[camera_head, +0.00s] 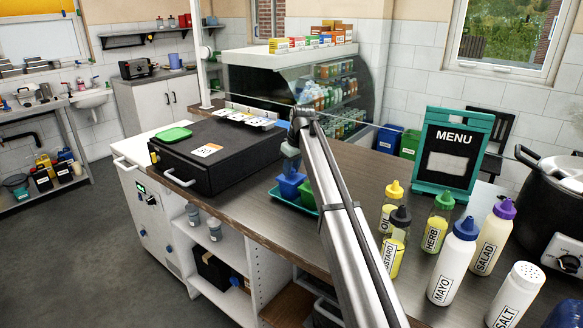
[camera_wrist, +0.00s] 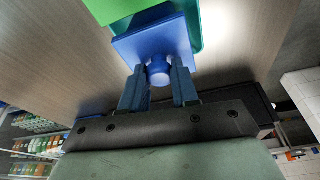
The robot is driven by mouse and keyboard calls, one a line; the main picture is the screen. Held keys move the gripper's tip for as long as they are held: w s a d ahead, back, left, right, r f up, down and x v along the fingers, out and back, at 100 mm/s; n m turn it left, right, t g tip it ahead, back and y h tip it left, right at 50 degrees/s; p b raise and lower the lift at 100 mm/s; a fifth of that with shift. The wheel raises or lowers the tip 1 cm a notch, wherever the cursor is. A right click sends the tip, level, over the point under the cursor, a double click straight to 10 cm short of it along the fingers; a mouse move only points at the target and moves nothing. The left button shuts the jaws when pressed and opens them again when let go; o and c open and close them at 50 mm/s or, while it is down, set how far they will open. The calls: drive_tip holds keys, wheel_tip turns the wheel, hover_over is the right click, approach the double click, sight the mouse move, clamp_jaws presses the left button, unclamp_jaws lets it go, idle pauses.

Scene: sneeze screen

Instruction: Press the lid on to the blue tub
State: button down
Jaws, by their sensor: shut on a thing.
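The blue tub (camera_head: 291,187) stands in a green tray (camera_head: 304,207) on the brown counter, left of my arm in the head view. A blue square lid (camera_wrist: 140,47) with a round knob (camera_wrist: 159,72) shows in the wrist view. My gripper (camera_wrist: 159,82) is shut on that knob, one finger on each side. In the head view my gripper (camera_head: 290,160) is just above the tub. I cannot tell whether the lid is fully seated.
Several sauce bottles, such as the mayo bottle (camera_head: 454,262), and a menu board (camera_head: 452,155) stand to the right. A glass screen (camera_head: 325,90) is behind.

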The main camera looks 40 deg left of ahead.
sight(295, 179)
drive_tip(key=shift+f, duration=0.2)
drive_tip(key=c, duration=0.8)
unclamp_jaws()
drive_tip(key=shift+r, duration=0.2)
drive_tip(key=v, duration=0.6)
drive_tip(key=shift+d+r, duration=0.1)
drive_tip(key=shift+r, duration=0.2)
idle(0.9)
